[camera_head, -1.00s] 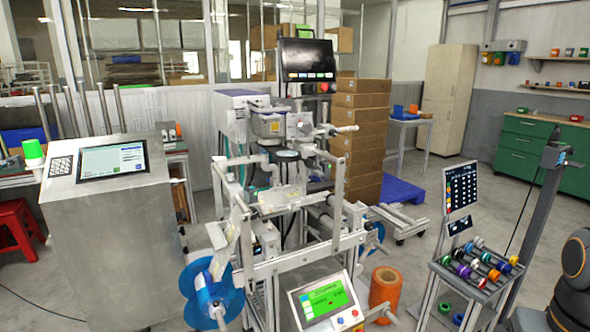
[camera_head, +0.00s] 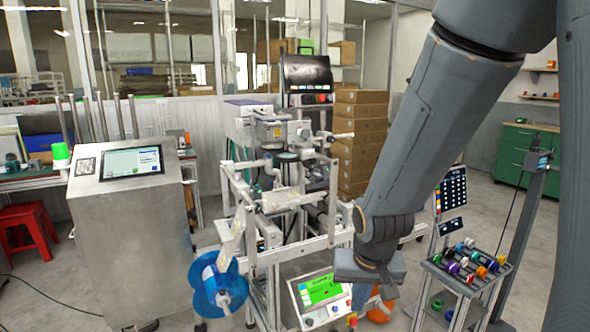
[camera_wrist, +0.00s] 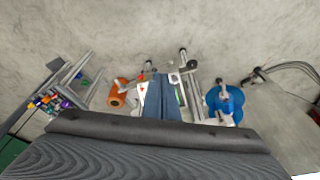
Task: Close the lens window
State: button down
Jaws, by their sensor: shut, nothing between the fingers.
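The film-reel machine (camera_head: 290,200) stands in the middle of the head view, with a boxy grey unit (camera_head: 270,130) on its upper part. I cannot make out the lens window or whether it is open; it is too small or hidden. My gripper (camera_wrist: 165,80) shows in the wrist view with its fingers together, empty, pointing down over the front of the machine. In the head view my arm comes down from the upper right and ends before the machine's lower right side, near the green-screen panel (camera_head: 320,290). My arm hides part of the machine's right side.
A blue reel (camera_head: 218,290) sits at the machine's lower left and also shows in the wrist view (camera_wrist: 225,102). An orange roll (camera_wrist: 117,100) stands beside the machine. A steel cabinet (camera_head: 130,235) is at left, a rack of coloured spools (camera_head: 468,265) at right. Stacked boxes (camera_head: 358,150) stand behind.

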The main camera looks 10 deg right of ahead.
jog(key=w+d+r+m+t, duration=0.1)
jog(key=w+m+t, duration=0.1)
jog(key=w, duration=0.4)
jog(key=w+d+r+m+t, duration=0.2)
jog(key=w, duration=0.3)
jog(key=m+t+y+p, duration=0.1)
jog(key=m+t+y, duration=0.5)
jog(key=m+t, duration=0.3)
send_near(307, 164)
jog(key=shift+n+t, duration=0.4)
jog(key=shift+n, duration=0.2)
jog(key=p+x, duration=0.2)
jog(key=x, duration=0.1)
jog(key=p+x, duration=0.1)
jog(key=x, duration=0.1)
jog(key=shift+w+a+f, duration=0.15)
jog(key=shift+f, duration=0.15)
jog(key=shift+w+a+p, duration=0.15)
jog(key=shift+w+p, duration=0.2)
jog(key=shift+w, duration=0.15)
jog(key=shift+w, duration=0.1)
